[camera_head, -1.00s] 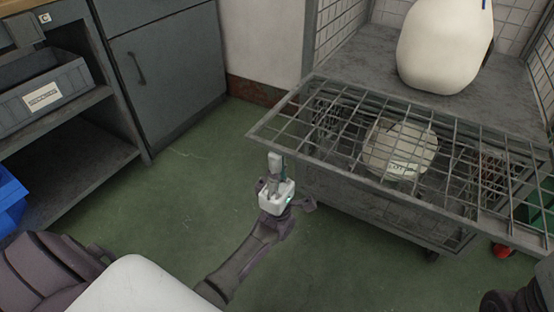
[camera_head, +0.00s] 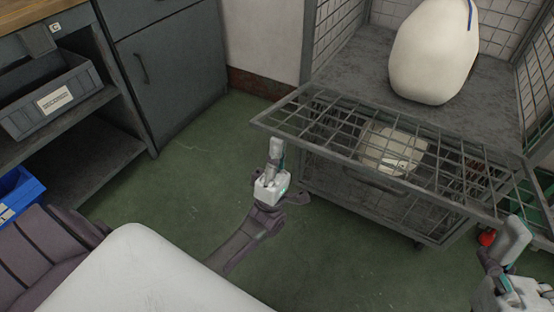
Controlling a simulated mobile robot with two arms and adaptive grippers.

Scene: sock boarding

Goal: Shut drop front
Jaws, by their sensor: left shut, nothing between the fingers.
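The drop front (camera_head: 345,128) is a grey wire mesh panel folded out from the cage trolley (camera_head: 350,65), roughly level and open. My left gripper (camera_head: 276,147) is shut and empty, pointing up close to the outer edge of the panel near its left corner. I cannot tell whether it touches. My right gripper (camera_head: 508,243) is at the lower right, its fingers close to the panel's right outer corner. Its opening is unclear.
A large white sack (camera_head: 433,52) stands on the trolley deck. A pale object (camera_head: 392,150) shows through the mesh. A grey shelf unit with a bin (camera_head: 50,103) and a blue crate (camera_head: 17,190) is at the left. Green floor (camera_head: 190,160) is free between.

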